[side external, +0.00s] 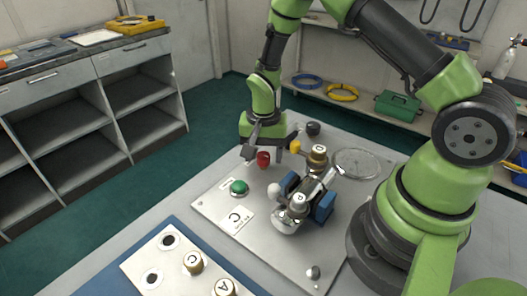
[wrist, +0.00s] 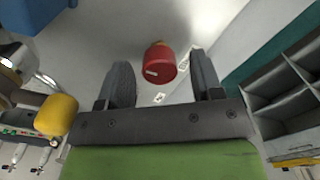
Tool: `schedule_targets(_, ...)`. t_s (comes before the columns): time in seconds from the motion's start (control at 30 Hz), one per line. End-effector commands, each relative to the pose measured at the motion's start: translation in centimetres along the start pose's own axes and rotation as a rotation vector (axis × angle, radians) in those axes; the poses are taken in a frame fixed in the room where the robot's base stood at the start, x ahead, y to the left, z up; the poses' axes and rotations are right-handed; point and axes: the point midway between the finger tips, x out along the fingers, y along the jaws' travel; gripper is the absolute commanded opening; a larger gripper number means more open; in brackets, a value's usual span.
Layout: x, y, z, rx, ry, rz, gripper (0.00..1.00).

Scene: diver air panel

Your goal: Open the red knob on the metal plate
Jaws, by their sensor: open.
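The red knob (side external: 263,159) stands on the metal plate (side external: 215,205), towards its far edge. My gripper (side external: 262,150) is above the knob, pointing down, with its fingers spread. In the wrist view the red knob (wrist: 160,63) shows a small white mark and lies between the two fingertips, slightly beyond them. My gripper (wrist: 158,75) is open and empty there, with a gap on each side of the knob. I cannot tell whether either finger touches it.
A yellow knob (side external: 295,147) stands close right of my gripper. Blue clamps (side external: 325,207) with a valve stand to the right. A second panel (side external: 180,265) lies in front.

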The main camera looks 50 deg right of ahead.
Motion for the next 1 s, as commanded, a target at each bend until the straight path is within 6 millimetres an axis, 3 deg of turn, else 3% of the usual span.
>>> schedule_targets(0.1,-0.02,-0.01,-0.01,0.000,0.000,0.000,0.60)
schedule_targets(0.13,-0.03,-0.01,-0.01,0.000,0.000,0.000,0.55)
schedule_targets(0.33,-0.05,0.00,0.00,0.000,0.000,0.000,0.10)
schedule_targets(0.67,-0.06,-0.01,0.00,-0.035,0.000,0.000,0.11)
schedule_targets(1.0,-0.08,-0.05,0.02,-0.251,-0.001,0.000,0.11)
